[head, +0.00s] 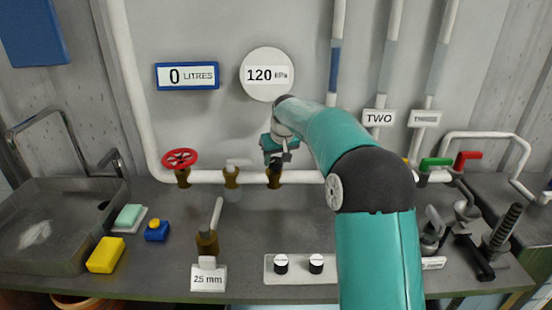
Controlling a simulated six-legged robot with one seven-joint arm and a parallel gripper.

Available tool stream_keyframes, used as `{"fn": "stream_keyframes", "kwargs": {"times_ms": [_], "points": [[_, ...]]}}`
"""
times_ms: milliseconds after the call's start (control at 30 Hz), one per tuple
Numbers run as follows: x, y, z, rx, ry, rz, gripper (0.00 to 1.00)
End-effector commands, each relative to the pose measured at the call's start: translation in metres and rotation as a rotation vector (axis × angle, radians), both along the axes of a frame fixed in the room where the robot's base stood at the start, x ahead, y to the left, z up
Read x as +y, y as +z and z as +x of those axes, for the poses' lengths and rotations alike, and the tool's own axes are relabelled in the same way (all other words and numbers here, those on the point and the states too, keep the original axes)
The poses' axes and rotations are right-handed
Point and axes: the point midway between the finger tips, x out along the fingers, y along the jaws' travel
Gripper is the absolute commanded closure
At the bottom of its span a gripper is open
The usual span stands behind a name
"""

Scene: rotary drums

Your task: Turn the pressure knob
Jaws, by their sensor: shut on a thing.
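A round white gauge (267,74) reading 120 kPa is on the back wall. Below it, a brass fitting (274,179) sits on the white horizontal pipe. My gripper (277,158) is directly above this fitting, shut on its top, which I take to be the pressure knob. The knob itself is mostly hidden by the jaws, so its angle cannot be told. My teal arm comes in from the lower right and covers part of the wall and pipe.
A red handwheel (180,157) and a white lever tap (236,166) stand left of my gripper on the same pipe. Two black knobs with white tops sit on a front plate (299,276). Green (436,162) and red (467,157) levers are at right.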

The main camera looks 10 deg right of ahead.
Motion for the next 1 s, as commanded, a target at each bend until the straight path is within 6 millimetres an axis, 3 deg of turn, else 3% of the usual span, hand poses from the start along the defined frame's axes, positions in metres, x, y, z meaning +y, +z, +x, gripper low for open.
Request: {"fn": "stream_keyframes", "kwargs": {"times_ms": [1000], "points": [[-0.0051, 0.0004, 0.0036, -0.001, 0.886, 0.001, 0.8]]}}
